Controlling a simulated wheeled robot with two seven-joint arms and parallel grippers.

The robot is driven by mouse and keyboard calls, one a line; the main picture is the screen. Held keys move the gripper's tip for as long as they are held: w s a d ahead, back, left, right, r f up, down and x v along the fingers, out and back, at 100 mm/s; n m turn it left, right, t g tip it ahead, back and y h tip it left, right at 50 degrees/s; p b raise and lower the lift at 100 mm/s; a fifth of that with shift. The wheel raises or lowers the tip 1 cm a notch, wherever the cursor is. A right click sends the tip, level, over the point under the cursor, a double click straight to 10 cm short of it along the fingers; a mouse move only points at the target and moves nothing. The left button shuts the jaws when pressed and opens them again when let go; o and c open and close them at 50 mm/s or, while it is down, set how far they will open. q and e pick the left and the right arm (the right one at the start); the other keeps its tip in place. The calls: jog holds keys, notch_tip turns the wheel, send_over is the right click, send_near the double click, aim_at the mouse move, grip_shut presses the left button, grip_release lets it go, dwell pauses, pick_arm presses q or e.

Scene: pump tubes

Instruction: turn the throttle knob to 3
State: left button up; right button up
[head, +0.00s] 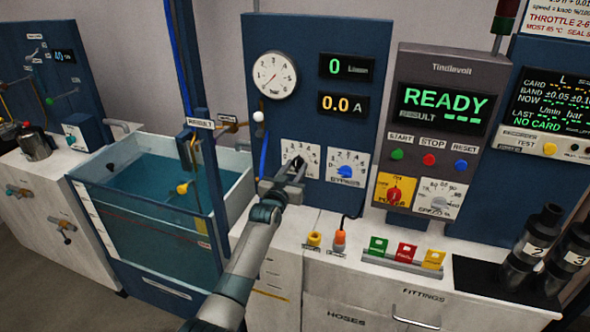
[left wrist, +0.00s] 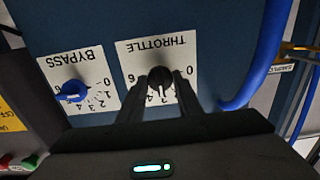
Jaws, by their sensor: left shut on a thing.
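The throttle plate (head: 311,149) is a white dial card on the blue panel. In the left wrist view it shows upside down as the throttle plate (left wrist: 130,62). The round black throttle knob (left wrist: 160,79) sits on it. Its white mark points toward the picture's bottom, near the middle numbers; the exact number is partly hidden by the fingers. My left gripper (head: 294,172) reaches the plate from below in the head view. In the left wrist view the left gripper's fingers (left wrist: 160,88) are on both sides of the knob, shut on it. My right gripper is not in view.
The blue bypass knob (head: 345,171) is close to the right of the throttle plate. A water tank (head: 170,262) stands to the left. A blue hose (left wrist: 252,62) runs beside the throttle plate. The flow display (head: 346,67) reads 0 and the main screen (head: 438,103) reads READY.

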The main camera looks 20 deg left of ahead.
pick_arm(q)
jog(key=shift+f, duration=0.1)
jog(key=o, duration=1)
jog(key=shift+o, duration=0.2)
jog(key=shift+s, duration=0.1)
jog(key=s+b, duration=0.4)
jog(key=s, duration=1.3)
jog(key=shift+s+a, duration=0.15)
jog(key=shift+a, duration=0.15)
